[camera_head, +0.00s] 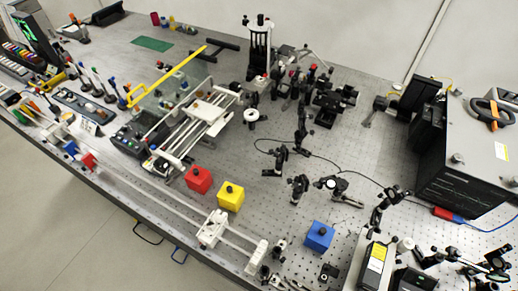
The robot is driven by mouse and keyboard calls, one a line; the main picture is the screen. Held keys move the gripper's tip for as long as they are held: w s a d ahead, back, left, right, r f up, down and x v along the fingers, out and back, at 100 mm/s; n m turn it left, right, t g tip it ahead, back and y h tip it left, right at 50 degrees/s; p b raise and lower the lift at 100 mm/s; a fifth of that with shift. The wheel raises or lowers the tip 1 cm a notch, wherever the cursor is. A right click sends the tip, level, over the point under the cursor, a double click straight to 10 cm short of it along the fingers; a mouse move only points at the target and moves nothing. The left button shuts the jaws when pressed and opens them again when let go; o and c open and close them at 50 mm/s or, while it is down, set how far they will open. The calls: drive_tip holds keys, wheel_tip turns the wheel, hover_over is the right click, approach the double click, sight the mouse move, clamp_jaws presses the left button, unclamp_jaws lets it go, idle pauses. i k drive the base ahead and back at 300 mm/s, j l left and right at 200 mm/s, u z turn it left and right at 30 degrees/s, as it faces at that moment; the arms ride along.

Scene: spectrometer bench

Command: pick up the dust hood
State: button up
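No thing is clearly marked as the dust hood. A clear panelled cover (178,92) with a yellow bar (168,76) along its upper edge stands left of centre, and it may be the hood. Its see-through sides make its outline hard to tell. A red block (198,180), a yellow block (230,196) and a blue block (319,237), each with a dark knob on top, sit on the perforated bench (235,150). My gripper does not show in this view.
A white rail frame (205,117) stands right beside the clear cover. A long rail (150,195) runs along the front edge. Black optic mounts (300,187) and a cable crowd the middle. A large black-sided box (465,165) fills the right. A green mat (152,44) lies at the back left.

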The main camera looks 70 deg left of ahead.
sight(199, 180)
drive_tip(key=u, duration=3)
